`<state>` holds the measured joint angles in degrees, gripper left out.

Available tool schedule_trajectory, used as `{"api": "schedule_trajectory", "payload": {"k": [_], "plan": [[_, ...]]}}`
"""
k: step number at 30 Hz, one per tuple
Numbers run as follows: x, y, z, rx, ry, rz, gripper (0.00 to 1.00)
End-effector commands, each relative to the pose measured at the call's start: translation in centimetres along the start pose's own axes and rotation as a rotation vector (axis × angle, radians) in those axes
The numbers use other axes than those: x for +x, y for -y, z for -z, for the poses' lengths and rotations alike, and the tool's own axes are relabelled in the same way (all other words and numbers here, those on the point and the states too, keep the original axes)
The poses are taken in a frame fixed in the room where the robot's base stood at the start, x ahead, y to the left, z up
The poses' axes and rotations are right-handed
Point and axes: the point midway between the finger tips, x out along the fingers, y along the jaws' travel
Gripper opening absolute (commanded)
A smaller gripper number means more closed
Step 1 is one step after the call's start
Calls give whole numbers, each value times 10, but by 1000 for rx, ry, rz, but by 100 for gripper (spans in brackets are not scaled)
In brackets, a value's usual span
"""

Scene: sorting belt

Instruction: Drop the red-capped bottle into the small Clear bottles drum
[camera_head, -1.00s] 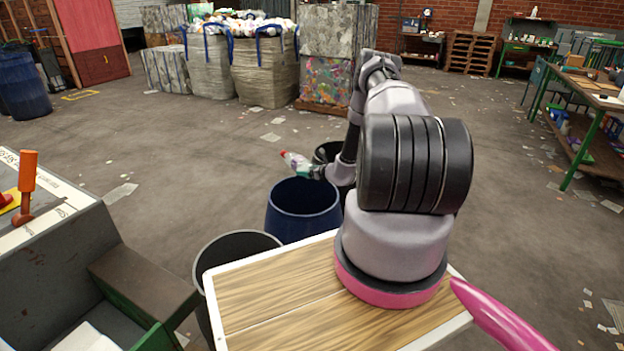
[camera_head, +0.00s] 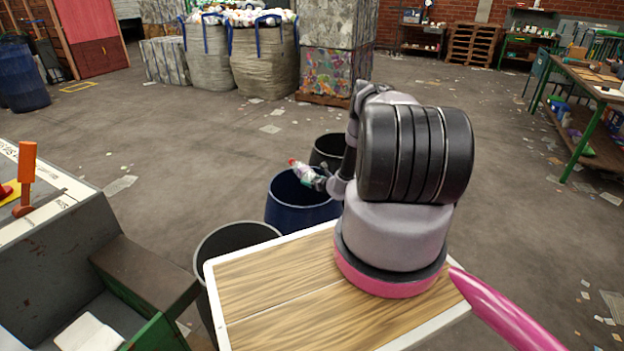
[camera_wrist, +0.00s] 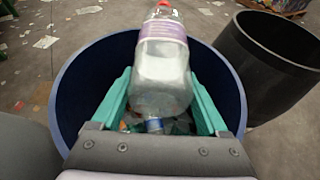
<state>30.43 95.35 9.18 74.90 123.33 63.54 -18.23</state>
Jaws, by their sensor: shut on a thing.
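The clear bottle with a red cap (camera_head: 303,171) and a pale purple label is in my gripper (camera_head: 319,181), tilted, over the opening of the blue drum (camera_head: 300,216). The wrist view shows the bottle (camera_wrist: 162,75) between the two teal fingers of my gripper (camera_wrist: 160,90), its red cap pointing away at the top. Below it, the blue drum's rim (camera_wrist: 66,90) surrounds the fingers, and mixed litter shows at its bottom. A black drum (camera_head: 326,150) stands just behind the blue one. No drum label is readable, so I cannot tell which is for Clear bottles.
A dark grey drum (camera_head: 235,238) stands nearer, beside my wooden deck. A sorting station with an orange lever (camera_head: 26,175) is at the left. Full bags (camera_head: 265,62) and bales stand at the back. A green-legged bench (camera_head: 590,90) is at the right. Open floor lies between.

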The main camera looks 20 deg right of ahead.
Motion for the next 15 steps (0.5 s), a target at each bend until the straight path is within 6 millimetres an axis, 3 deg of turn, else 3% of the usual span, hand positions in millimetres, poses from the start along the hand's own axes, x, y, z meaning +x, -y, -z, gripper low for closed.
{"api": "schedule_trajectory", "payload": {"k": [5, 6, 7, 15], "plan": [[0, 0, 0, 0, 0, 0, 25], [0, 0, 0, 0, 0, 0, 89], [0, 0, 0, 0, 0, 0, 100], [-1, 0, 0, 0, 0, 0, 100]]}}
